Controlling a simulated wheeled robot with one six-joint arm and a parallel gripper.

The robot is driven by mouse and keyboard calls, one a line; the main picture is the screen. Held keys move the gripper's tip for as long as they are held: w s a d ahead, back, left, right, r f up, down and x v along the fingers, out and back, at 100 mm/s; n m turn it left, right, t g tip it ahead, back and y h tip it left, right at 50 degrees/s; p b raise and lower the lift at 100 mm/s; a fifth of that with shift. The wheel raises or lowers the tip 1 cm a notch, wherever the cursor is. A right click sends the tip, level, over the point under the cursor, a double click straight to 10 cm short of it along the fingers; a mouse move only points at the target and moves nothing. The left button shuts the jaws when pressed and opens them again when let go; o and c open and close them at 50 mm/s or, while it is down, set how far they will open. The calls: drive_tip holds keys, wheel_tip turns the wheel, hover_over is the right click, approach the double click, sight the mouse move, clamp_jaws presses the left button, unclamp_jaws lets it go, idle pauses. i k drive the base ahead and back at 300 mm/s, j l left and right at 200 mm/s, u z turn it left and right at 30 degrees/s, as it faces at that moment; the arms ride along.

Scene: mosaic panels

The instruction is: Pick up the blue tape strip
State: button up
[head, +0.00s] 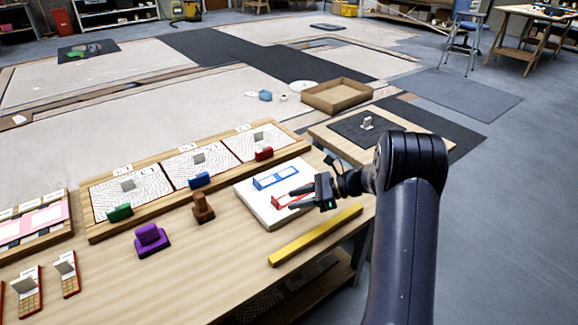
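The blue tape (275,178) forms a flat outline, split by a crossbar, on a white board (252,206) on the wooden table. A similar red outline (283,202) lies nearer to me on the same board, partly covered by my gripper. My gripper (290,199) reaches in from the right, over the red outline and just below the blue tape in the picture. Its dark fingers look spread apart with nothing visible between them. I cannot tell how high above the board they are.
A yellow bar (315,235) lies in front of the board. A cardboard tray (338,96) is farther back.

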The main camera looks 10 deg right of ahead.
sight(262, 184)
drive_tip(key=i+l, duration=0.25)
drive_tip(key=l, duration=0.15)
drive_tip(key=i+l+u, duration=0.1)
drive_tip(key=i+l, duration=0.2)
drive_tip(key=l, duration=0.15)
drive_tip(key=i+l, duration=0.25)
drive_tip(key=l, duration=0.2)
drive_tip(key=i+l, duration=0.25)
drive_tip(key=l, duration=0.15)
drive_tip(key=l+u, duration=0.1)
drive_tip(key=u, duration=1.05)
drive_tip(key=i+l, duration=0.05)
